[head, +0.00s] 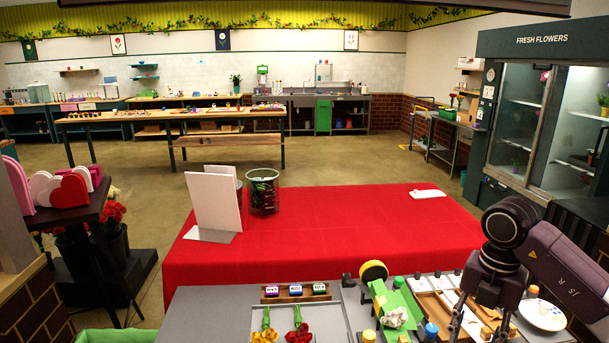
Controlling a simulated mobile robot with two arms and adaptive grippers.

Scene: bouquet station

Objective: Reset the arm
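My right arm comes in from the right edge. Its dark gripper (478,328) points down over the right part of the grey work table (225,300). Its two fingers are spread apart, and nothing shows held between them. Wooden trays (432,308) lie under and beside it; whether the fingertips touch anything is hard to tell. My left arm and gripper are not in view.
Yellow and red flowers (298,333) lie left. The red-covered table (330,225) beyond is mostly clear.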

